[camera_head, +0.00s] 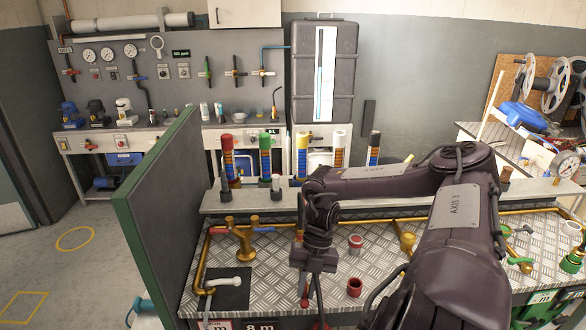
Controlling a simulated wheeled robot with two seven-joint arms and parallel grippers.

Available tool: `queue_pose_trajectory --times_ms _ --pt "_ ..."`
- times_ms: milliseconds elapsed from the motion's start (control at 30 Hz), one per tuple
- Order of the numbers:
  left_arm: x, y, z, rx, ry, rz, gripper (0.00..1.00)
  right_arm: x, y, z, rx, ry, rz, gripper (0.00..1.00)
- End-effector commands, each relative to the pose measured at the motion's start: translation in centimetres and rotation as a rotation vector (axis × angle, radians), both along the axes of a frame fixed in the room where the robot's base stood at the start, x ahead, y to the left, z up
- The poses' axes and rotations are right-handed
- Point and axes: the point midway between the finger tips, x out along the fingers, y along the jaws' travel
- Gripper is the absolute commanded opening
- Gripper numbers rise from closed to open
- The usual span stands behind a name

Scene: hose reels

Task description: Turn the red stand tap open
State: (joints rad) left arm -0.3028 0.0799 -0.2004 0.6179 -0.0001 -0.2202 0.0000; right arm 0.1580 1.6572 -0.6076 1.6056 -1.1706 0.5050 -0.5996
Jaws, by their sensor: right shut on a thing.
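My right gripper (312,300) points down at the front of the bench, below the dark arm that comes in from the right. Its fingers are close together. A small red part, seemingly the red stand tap (320,325), shows at the fingertips on the bottom edge of the picture. Most of it is hidden or cut off, so I cannot tell how far its handle is turned. My left gripper is not in view.
A brass stand (242,240) with side levers rises left on the chequer-plate bench top (270,270). A red fitting (354,287) stands right of my gripper. A green-edged partition (160,200) closes the left side.

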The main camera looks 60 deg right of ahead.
Motion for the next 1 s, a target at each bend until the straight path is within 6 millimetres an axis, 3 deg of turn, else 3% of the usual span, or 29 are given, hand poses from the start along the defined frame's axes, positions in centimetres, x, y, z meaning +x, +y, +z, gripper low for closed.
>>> queue_pose_trajectory --times_ms 767,800,933,1000 --pt "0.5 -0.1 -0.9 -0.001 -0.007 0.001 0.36 -1.0 -0.8 0.1 -0.001 -0.005 0.084 0.00" --pt "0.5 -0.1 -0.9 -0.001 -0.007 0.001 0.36 -1.0 -0.9 0.1 -0.001 -0.005 0.084 0.17" --pt "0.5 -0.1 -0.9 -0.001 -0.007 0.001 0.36 -1.0 -0.8 0.0 -0.001 -0.003 0.084 0.34" --pt "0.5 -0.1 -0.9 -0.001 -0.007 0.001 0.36 -1.1 -0.8 0.0 -0.001 -0.002 0.083 0.35"
